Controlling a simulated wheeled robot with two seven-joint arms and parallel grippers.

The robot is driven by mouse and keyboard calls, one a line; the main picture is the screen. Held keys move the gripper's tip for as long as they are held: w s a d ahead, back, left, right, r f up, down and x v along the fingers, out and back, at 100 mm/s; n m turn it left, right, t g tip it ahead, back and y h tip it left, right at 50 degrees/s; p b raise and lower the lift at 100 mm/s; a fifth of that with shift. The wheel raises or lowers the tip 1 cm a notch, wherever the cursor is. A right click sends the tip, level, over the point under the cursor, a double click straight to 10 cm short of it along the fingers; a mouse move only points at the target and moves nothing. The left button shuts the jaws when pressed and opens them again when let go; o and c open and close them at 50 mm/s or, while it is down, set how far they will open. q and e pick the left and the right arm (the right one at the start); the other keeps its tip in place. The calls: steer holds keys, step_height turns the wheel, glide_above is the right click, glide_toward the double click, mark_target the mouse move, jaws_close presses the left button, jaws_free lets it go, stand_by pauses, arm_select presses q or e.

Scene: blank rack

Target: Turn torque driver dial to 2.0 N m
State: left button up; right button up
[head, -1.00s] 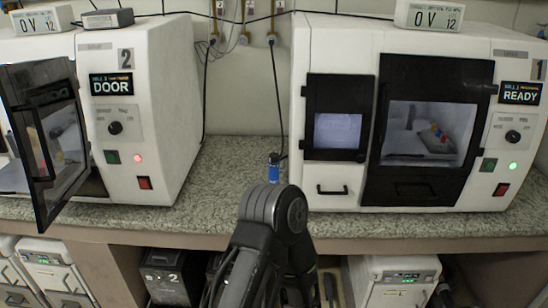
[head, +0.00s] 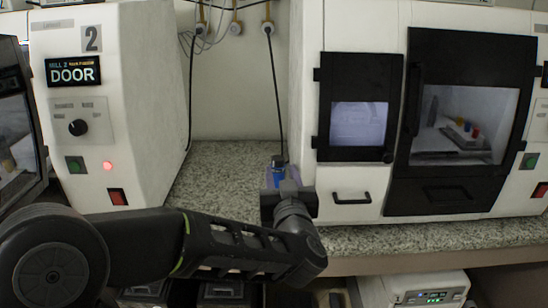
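A small blue tool with a dark top (head: 278,169), probably the torque driver, is at the counter between the two mills. A black cable comes down from the wall just behind it. My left gripper (head: 277,184) is at the blue tool, and its dark body hides the tool's lower part. Whether the fingers touch or close on the tool cannot be told. The dial and its scale are too small or hidden to read. My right gripper is not in view.
Mill 2 (head: 120,30) stands at the left, its display reading DOOR and its dark door (head: 18,110) swung open. Another white mill (head: 352,25) with closed dark doors stands close on the right. Free granite counter (head: 215,165) lies between them.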

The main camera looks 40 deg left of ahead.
mark_target(279, 162)
arm_select(q)
steer(key=shift+w+a+f, duration=0.1)
steer(key=shift+w+a, duration=0.05)
steer(key=x, duration=0.7)
steer(key=shift+w+a+b, duration=0.1)
steer(key=shift+w+b, duration=0.1)
steer(key=shift+b, duration=0.1)
jaws_close()
